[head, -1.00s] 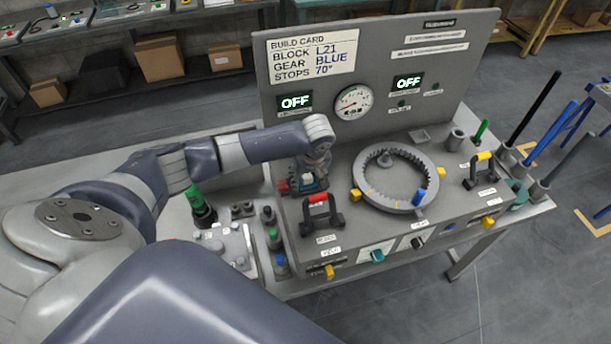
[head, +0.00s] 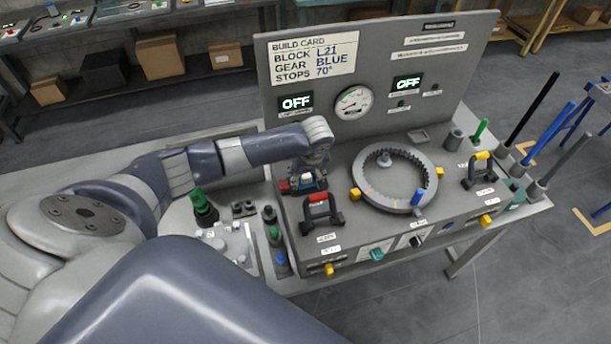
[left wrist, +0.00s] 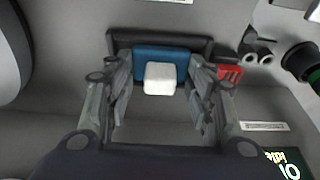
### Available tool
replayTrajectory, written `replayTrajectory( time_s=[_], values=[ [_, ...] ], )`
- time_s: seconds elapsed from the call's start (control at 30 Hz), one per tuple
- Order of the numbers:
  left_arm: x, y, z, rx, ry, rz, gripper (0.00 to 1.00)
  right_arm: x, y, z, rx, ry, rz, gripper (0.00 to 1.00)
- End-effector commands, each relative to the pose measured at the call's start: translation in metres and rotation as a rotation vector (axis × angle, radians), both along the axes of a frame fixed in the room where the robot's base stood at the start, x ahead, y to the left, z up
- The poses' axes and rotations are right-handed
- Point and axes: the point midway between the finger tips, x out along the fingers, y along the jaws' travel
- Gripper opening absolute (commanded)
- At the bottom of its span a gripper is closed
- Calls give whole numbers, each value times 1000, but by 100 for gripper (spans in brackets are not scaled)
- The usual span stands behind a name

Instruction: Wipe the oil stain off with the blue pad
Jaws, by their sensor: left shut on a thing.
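My left gripper (head: 308,180) points down over the rear left part of the grey bench fixture. In the left wrist view its two fingers (left wrist: 160,88) are shut on the white grip (left wrist: 160,78) of the blue pad (left wrist: 178,55). The pad sits at a dark holder (left wrist: 119,42); I cannot tell whether it is touching or lifted. In the head view the blue pad (head: 300,183) is mostly hidden by the gripper. I cannot make out the oil stain in either view. My right gripper is not in view.
A red-topped handle (head: 318,198) stands just in front of the gripper. A toothed ring (head: 376,194) lies to its right, and the upright panel (head: 380,125) rises behind. Green- and blue-topped pegs (head: 277,240) stand on the left.

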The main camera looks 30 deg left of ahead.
Motion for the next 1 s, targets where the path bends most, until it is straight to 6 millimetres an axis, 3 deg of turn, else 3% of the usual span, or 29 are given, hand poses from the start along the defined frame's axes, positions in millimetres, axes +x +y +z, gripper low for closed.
replayTrajectory(
  time_s=[0.27, 0.63, 1.0],
  values=[
    [2, -6, -1, -9, -3, -7, 26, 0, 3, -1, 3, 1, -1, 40],
    [-8, 3, 0, -8, -2, -6, 26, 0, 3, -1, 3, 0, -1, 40],
    [2, -4, 3, -6, -3, -4, 26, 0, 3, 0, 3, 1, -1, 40]
  ],
)
